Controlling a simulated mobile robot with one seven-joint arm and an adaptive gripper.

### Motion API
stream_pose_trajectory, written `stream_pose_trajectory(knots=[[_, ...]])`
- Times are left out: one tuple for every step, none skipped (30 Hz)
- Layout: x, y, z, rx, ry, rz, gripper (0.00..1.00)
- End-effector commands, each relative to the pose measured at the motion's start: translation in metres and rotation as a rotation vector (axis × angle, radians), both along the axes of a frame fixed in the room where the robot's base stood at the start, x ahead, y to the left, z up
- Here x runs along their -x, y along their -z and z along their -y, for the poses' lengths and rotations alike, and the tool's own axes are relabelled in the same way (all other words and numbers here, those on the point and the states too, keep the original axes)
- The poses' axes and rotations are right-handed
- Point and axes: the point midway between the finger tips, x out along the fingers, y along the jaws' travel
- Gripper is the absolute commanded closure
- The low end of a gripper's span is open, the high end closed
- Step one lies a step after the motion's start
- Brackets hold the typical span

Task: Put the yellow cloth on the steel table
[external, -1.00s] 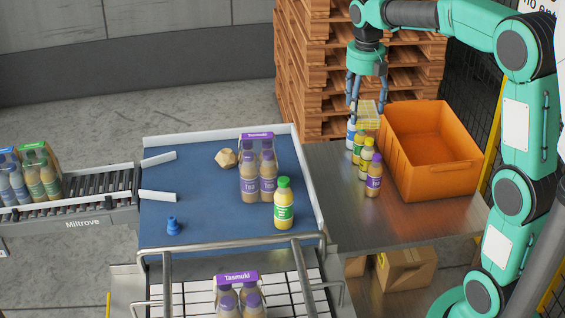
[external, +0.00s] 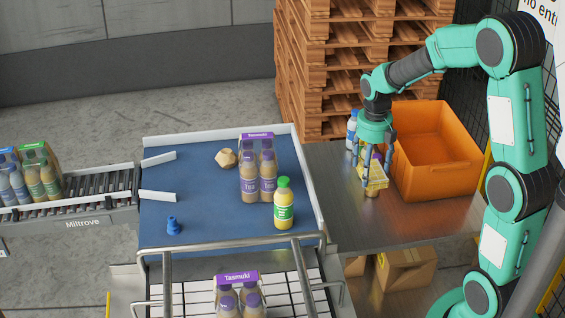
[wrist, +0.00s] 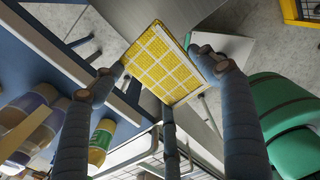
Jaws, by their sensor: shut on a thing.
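The yellow cloth (external: 374,178) is a checked yellow-and-white square. My gripper (external: 377,169) is shut on it and holds it over the left part of the steel table (external: 420,217). In the wrist view the cloth (wrist: 160,62) lies between the blue-grey fingers (wrist: 165,72), flat and stiff-looking. In the external view the cloth overlaps the bottles on the table, and I cannot tell its exact height.
The orange crate (external: 445,172) stands on the table right of my gripper. A blue-capped bottle (external: 352,126) stands behind it; other bottles are mostly hidden. The table's front right is clear. A green-capped bottle (external: 284,205) stands on the blue surface (external: 205,205).

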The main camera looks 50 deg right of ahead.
Motion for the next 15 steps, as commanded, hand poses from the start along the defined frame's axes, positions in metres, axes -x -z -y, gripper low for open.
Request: stream_pose_trajectory(knots=[[0.001,0.023,-0.001,-0.003,0.0,-0.006,0.52],[0.001,0.034,-0.001,-0.003,0.0,-0.005,0.52],[0.001,0.049,-0.001,-0.003,0.0,-0.005,0.52],[0.001,0.059,-0.001,-0.003,0.0,-0.006,0.52],[0.001,0.07,-0.001,-0.003,0.0,-0.006,0.52],[0.001,0.083,0.0,-0.003,0.0,-0.004,0.52],[0.001,0.092,0.0,-0.003,0.0,-0.004,0.52],[0.001,0.102,-0.001,-0.003,0.0,-0.005,0.52],[0.001,0.114,-0.001,-0.003,0.0,-0.004,0.52],[0.001,0.123,-0.001,-0.003,0.0,-0.005,0.52],[0.001,0.132,-0.001,-0.003,0.0,-0.005,0.52],[0.001,0.142,-0.001,-0.002,0.0,-0.004,0.52],[0.001,0.15,-0.001,-0.003,0.0,-0.004,0.52],[0.001,0.157,-0.001,-0.002,0.0,-0.004,0.52],[0.001,0.166,0.0,-0.002,0.0,-0.004,0.52]])
